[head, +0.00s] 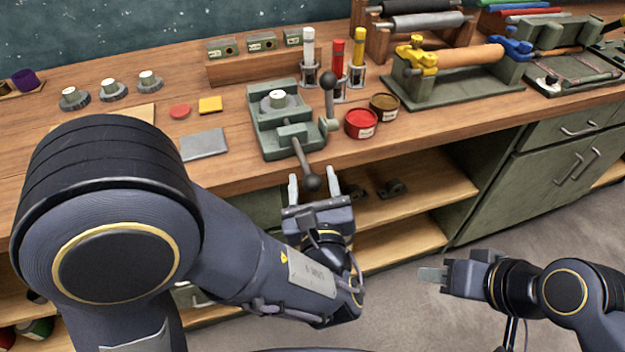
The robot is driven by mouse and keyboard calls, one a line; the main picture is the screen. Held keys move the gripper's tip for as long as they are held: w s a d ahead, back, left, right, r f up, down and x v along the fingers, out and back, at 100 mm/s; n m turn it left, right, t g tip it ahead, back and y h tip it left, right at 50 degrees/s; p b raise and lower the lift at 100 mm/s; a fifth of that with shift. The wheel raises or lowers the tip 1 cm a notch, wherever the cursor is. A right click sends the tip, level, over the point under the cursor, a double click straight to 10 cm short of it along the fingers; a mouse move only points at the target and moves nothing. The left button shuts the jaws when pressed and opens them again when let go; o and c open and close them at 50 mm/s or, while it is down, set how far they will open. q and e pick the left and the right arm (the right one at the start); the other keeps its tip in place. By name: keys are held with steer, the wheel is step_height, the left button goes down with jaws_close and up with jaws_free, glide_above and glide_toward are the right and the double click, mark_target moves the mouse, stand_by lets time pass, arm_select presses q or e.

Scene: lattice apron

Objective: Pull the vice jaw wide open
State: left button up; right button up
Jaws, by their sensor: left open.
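The green vice (268,142) sits near the bench's front edge, with a small gear-like part (277,100) between or on its jaws; I cannot tell which. Its movable jaw (292,131) is the block nearer me. A grey bar with a dark ball knob (311,183) points from the jaw toward me, past the bench edge. My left gripper (313,181) is open, its two fingers on either side of the knob in the picture; contact is not clear. My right gripper (432,274) is at lower right, away from the vice, seen side-on, so its opening is unclear.
A second lever with a dark ball (327,81) stands at the vice's right. Red (361,124) and brown (384,107) tins stand right of it. A grey plate (204,144) lies left of the vice. Open shelves (420,200) are below the bench.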

arm_select(q)
steer(key=shift+w, duration=0.1)
jaws_close()
steer(key=shift+s+d+b, duration=0.25)
steer(key=shift+s+b, duration=0.05)
steer(key=shift+s, duration=0.55)
jaws_free()
steer(key=s, duration=0.7)
steer(key=shift+s+d, duration=0.4)
steer(key=shift+d, duration=0.05)
